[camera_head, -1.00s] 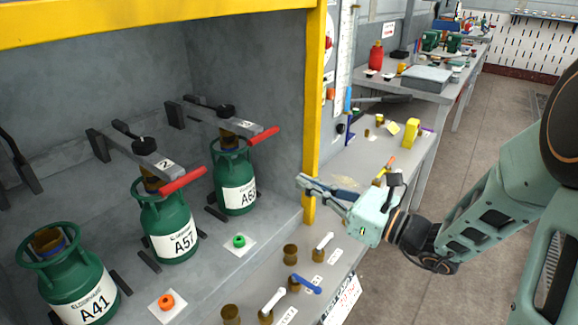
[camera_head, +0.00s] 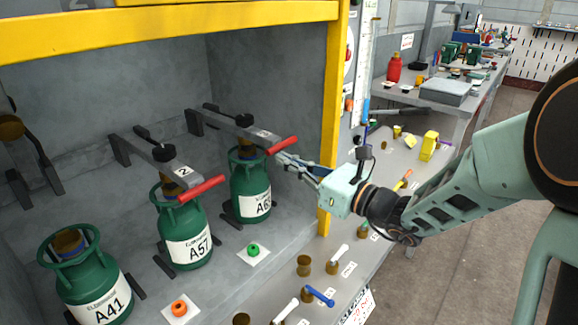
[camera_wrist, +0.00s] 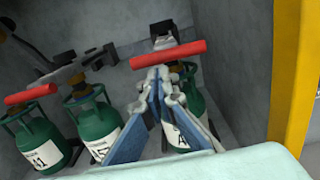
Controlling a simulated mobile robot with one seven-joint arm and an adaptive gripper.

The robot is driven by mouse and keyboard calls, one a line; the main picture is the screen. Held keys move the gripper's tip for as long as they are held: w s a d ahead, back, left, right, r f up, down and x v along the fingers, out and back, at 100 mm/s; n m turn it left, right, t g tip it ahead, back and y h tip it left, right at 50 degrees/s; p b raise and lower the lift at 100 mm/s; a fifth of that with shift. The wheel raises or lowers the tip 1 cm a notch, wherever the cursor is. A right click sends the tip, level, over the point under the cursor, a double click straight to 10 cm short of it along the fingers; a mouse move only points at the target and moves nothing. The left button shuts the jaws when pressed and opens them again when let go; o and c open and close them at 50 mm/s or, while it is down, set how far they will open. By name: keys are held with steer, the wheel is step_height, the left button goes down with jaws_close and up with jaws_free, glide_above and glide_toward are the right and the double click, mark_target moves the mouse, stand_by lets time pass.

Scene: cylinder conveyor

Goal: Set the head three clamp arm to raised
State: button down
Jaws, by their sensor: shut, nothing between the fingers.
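The right-hand clamp arm (camera_head: 232,124) reaches out level over the green cylinder marked A6-something (camera_head: 251,190). Its red handle (camera_head: 283,145) sticks out at the front end and also shows in the wrist view (camera_wrist: 168,54). The number on its tag is too small to read surely. My gripper (camera_head: 279,158) is shut and empty, with its fingertips close below the red handle. In the wrist view the fingertips (camera_wrist: 165,72) sit just under the handle's middle; whether they touch it I cannot tell.
A second level clamp arm (camera_head: 150,158), tagged 2, stands left over cylinder A57 (camera_head: 187,225). The far-left clamp arm (camera_head: 35,158) is tilted up behind cylinder A41 (camera_head: 90,280). A yellow post (camera_head: 333,120) rises right beside my gripper. Small parts lie on the front shelf.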

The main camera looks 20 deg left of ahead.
steer(key=w+a+r+h+p, duration=0.1)
steer(key=a+r+p, duration=0.1)
steer(key=r+p, duration=0.7)
steer(key=w+a+r+g+h+p, duration=0.1)
steer(key=a+r+h+p, duration=0.1)
steer(key=r+p, duration=0.8)
steer(key=shift+a+r+p, duration=0.3)
steer(key=shift+a+r, duration=0.3)
steer(key=shift+r, duration=0.3)
steer(key=shift+f, duration=0.1)
